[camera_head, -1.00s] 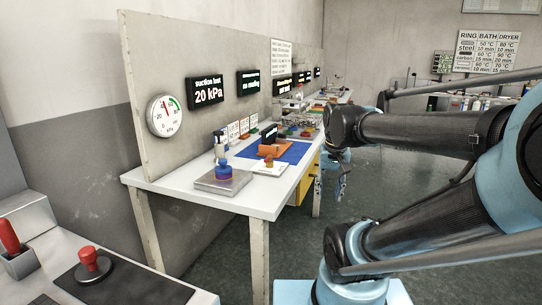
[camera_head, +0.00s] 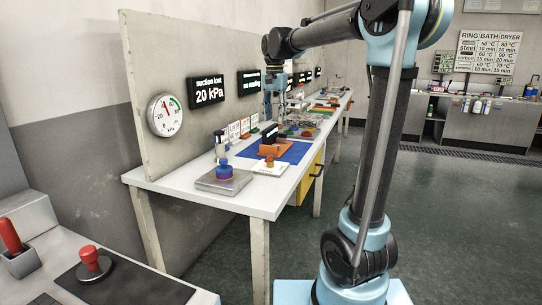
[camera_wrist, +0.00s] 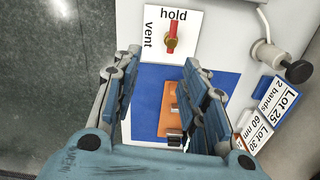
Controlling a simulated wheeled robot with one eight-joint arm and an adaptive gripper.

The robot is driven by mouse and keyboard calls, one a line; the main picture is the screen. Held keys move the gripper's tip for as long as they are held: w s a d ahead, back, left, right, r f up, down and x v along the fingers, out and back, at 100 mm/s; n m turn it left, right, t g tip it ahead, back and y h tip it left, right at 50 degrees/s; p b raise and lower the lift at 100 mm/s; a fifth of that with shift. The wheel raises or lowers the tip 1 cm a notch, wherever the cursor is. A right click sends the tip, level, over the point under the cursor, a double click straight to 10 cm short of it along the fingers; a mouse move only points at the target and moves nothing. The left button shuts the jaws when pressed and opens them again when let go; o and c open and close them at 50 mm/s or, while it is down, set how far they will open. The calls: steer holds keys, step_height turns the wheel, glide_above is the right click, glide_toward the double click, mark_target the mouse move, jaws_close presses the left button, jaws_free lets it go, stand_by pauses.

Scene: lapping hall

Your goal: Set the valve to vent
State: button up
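The valve (camera_wrist: 173,36) sits on a white plate (camera_wrist: 150,52) marked "hold" along the top and "vent" along the left in the wrist view. Its red handle with a brass-coloured hub points up toward "hold". In the head view the valve (camera_head: 269,161) is small, on the white plate near the bench's front edge. My gripper (camera_wrist: 161,58) is open and empty, its fingers apart below the valve in the wrist picture and not touching it. In the head view my gripper (camera_head: 273,104) hangs above the bench.
A blue mat (camera_wrist: 150,80) with an orange block (camera_wrist: 168,105) lies beside the plate. A black-knobbed fitting (camera_wrist: 298,71) and lot cards (camera_wrist: 283,100) are at right. A display (camera_head: 207,92) reads "suction lost 20 kPa"; a gauge (camera_head: 164,116) hangs left. A metal block (camera_head: 223,181) stands nearby.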

mark_target(271, 155)
steer(key=f, duration=0.5)
steer(key=w+a+f, duration=0.1)
steer(key=f, duration=0.5)
steer(key=a+f, duration=0.1)
steer(key=f, duration=0.4)
steer(key=shift+w+f, duration=0.3)
steer(key=shift+f, duration=0.05)
steer(key=shift+c, duration=0.4)
jaws_close()
steer(key=shift+d, duration=0.2)
steer(key=shift+a, duration=0.1)
